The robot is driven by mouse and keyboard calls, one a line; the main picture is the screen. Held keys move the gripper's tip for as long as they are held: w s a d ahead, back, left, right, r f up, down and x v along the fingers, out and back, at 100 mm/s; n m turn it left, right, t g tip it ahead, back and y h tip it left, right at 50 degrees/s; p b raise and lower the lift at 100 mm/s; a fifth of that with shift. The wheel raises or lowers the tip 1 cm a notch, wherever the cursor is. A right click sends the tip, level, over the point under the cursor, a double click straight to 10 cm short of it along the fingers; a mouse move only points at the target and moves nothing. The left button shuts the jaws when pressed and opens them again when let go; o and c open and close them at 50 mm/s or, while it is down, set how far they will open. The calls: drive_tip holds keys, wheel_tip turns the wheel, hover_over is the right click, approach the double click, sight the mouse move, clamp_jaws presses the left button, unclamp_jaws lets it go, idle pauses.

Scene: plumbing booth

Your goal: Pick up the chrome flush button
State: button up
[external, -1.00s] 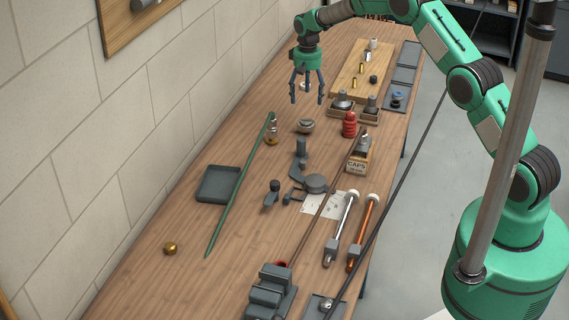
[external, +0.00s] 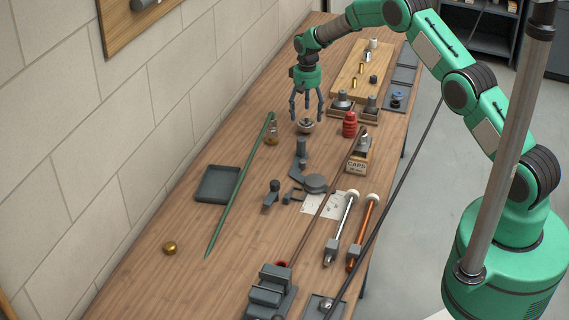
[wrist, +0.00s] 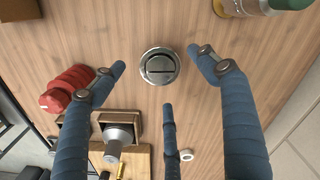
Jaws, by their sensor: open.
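The chrome flush button (wrist: 159,66) is a round, shiny disc with a split top. It sits on the wooden bench and shows whole in the wrist view, between and just beyond my fingertips. In the external view the chrome flush button (external: 305,126) is just below my gripper (external: 306,116), close to the fingertips. My gripper (wrist: 160,70) is open, with three blue fingers spread around the button and nothing held.
A red ribbed part (wrist: 70,88) lies left of the fingers in the wrist view. A small jar (wrist: 240,6) stands at the upper right. A dark holder with a grey knob (wrist: 118,137) is below. A green rod (external: 240,185) crosses the bench.

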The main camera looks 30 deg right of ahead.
sight(306, 121)
drive_tip(key=shift+f, duration=0.55)
drive_tip(key=shift+f, duration=0.1)
drive_tip(key=shift+f, duration=2.55)
drive_tip(key=shift+s, duration=0.1)
drive_tip(key=c, duration=1.4)
